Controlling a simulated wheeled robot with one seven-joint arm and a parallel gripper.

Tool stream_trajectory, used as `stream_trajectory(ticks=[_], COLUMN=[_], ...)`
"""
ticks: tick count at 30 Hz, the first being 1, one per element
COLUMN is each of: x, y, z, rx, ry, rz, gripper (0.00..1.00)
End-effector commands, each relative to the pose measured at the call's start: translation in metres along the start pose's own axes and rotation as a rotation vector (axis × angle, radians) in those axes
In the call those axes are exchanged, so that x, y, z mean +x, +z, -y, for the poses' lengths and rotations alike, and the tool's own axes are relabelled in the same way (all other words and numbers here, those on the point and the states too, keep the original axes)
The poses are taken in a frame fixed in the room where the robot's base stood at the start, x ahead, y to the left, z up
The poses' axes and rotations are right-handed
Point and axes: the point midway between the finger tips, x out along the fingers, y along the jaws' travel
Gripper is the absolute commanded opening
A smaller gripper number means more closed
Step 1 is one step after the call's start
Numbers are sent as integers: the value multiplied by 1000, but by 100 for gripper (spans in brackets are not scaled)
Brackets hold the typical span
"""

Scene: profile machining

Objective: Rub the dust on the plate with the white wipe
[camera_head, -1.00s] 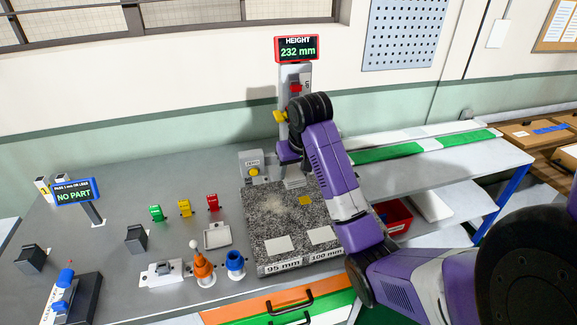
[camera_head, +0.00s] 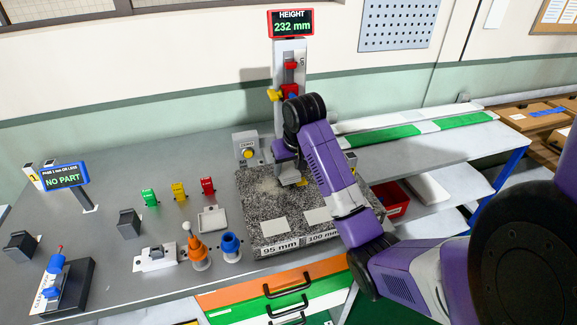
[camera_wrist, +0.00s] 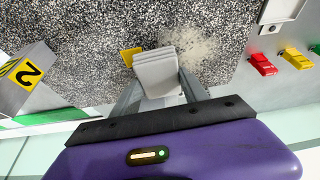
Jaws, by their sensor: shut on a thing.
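The granite plate (camera_head: 292,243) lies on the bench, with a pale patch of dust (camera_wrist: 198,48) on its speckled top, also faintly seen in the head view (camera_head: 264,188). My gripper (camera_wrist: 160,92) is shut on the white wipe (camera_wrist: 157,66), a pale folded pad, and points down over the plate. In the wrist view the wipe is just left of the dust, its edge close to or over the patch's rim. I cannot tell whether the wipe touches the plate.
A height gauge (camera_head: 289,75) stands behind the plate, its display reading 232 mm. A yellow square (camera_wrist: 128,57) lies beside the wipe. White pads (camera_head: 274,225) lie at the plate's front. Orange (camera_head: 197,250) and blue (camera_head: 231,247) holders stand left of it, near a small tray (camera_head: 212,219).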

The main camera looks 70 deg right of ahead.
Motion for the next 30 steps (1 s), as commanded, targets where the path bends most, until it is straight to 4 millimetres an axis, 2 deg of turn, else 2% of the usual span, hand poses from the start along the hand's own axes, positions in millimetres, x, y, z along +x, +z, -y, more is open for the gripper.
stream_trajectory(ticks=[30], x=[7], y=[3], z=[0], rx=[0], ry=[0], rz=[0], gripper=[7])
